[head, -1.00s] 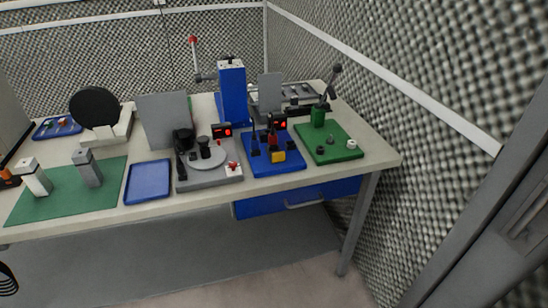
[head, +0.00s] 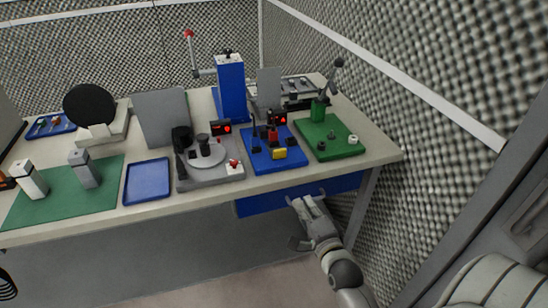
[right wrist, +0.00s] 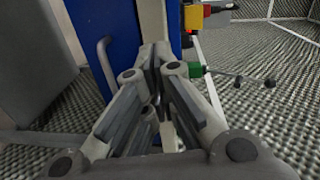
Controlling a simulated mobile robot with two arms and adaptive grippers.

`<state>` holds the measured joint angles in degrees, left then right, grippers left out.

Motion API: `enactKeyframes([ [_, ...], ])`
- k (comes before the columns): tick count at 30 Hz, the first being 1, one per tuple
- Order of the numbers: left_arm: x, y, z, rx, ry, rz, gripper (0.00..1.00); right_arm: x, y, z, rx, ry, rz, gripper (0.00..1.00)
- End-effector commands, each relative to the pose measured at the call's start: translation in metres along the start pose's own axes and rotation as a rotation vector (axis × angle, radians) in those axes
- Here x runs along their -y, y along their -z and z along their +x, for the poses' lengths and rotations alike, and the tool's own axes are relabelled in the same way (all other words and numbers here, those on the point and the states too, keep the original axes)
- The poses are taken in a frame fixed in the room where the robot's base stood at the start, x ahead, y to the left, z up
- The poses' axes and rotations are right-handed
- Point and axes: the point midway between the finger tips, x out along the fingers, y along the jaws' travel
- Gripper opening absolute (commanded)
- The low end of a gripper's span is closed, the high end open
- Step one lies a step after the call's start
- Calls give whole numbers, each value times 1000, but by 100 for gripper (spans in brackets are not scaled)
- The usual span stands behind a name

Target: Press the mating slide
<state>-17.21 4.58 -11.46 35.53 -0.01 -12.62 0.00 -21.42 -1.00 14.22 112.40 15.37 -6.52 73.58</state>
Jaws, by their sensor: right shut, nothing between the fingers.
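My right gripper (head: 308,202) is shut and empty in front of the blue drawer (head: 262,203), below the bench's front edge and close to the drawer handle. In the right wrist view its fingers (right wrist: 158,52) are together, with the blue drawer front (right wrist: 88,30) and its grey handle (right wrist: 106,62) beside them. On the bench, a blue press (head: 231,90) with a red-knobbed lever (head: 190,50) stands at the back. A blue fixture plate (head: 262,162) carries black, red and yellow parts. I cannot tell which part is the mating slide. My left gripper is not in view.
A green plate (head: 340,155) with a green post and lever is at the bench's right end. A grey turntable fixture (head: 210,178), empty blue tray (head: 147,182) and green mat (head: 58,205) lie leftward. A textured wall (head: 430,160) closes the right side.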

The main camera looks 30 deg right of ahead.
Motion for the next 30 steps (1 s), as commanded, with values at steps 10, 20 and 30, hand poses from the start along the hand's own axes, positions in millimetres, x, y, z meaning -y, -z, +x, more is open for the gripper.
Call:
enactKeyframes([
  [10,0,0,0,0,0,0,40,45,15,-6,-27,88,95,0],
  [20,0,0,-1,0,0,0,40,45,15,-2,-26,88,94,0],
  [30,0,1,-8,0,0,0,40,51,16,43,-26,89,93,0],
])
